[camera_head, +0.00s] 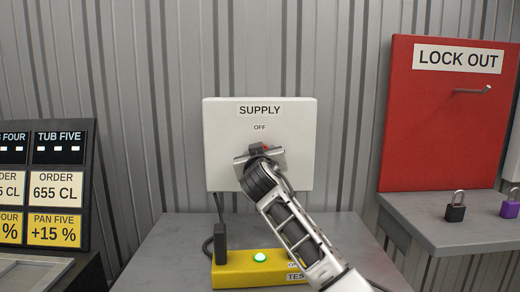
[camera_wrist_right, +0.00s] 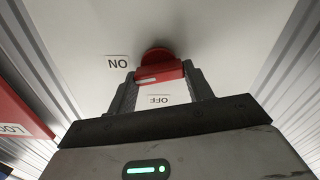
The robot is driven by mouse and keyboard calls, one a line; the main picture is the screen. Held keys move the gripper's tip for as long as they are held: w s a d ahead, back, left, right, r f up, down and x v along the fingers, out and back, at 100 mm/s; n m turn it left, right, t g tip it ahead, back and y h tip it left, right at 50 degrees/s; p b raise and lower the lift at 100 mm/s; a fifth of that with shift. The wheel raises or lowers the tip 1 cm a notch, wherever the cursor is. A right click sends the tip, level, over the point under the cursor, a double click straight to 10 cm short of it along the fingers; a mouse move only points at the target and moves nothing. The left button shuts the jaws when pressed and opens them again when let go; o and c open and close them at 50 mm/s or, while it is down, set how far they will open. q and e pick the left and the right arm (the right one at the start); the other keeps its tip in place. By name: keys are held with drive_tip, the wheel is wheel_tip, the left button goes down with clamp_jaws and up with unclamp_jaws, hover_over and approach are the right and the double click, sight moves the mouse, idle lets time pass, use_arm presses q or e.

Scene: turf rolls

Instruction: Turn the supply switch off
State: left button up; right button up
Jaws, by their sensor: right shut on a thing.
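The white supply switch box (camera_head: 225,172) is on the corrugated wall, with a SUPPLY label at its top and an OFF label (camera_head: 260,127) below. My right gripper (camera_head: 259,152) is at the box front, shut on the red switch handle (camera_wrist_right: 172,71). In the right wrist view the handle lies between both fingers, with a short white mark on it. The OFF label (camera_wrist_right: 160,99) shows upside down between the fingers, and an ON label (camera_wrist_right: 117,62) is left of the handle. The head view mostly hides the handle behind the gripper. My left gripper is not in view.
Below is a grey table (camera_head: 165,260) with a yellow tester (camera_head: 232,277), its green light lit, and a black cabled piece (camera_head: 220,243). At right are a red LOCK OUT board (camera_head: 440,130), a black padlock (camera_head: 455,212) and a purple padlock (camera_head: 510,209). An order board (camera_head: 57,190) stands left.

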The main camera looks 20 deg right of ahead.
use_arm(q)
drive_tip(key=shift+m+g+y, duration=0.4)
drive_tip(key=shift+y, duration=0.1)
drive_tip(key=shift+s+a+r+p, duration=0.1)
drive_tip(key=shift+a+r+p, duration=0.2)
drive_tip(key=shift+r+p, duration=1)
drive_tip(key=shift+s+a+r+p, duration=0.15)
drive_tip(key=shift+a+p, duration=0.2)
drive_tip(key=shift+p, duration=1.95)
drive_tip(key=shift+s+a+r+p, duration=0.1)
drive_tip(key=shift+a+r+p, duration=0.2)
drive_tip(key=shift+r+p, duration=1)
use_arm(e)
drive_tip(key=shift+a+f+n+p, duration=0.1)
drive_tip(key=shift+n+p, duration=0.15)
drive_tip(key=shift+n, duration=3.55)
drive_tip(key=shift+f+n+p, duration=0.1)
drive_tip(key=shift+n+p, duration=0.15)
drive_tip(key=shift+n, duration=3.55)
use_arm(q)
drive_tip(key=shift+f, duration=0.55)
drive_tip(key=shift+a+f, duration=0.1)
use_arm(e)
drive_tip(key=o, duration=1)
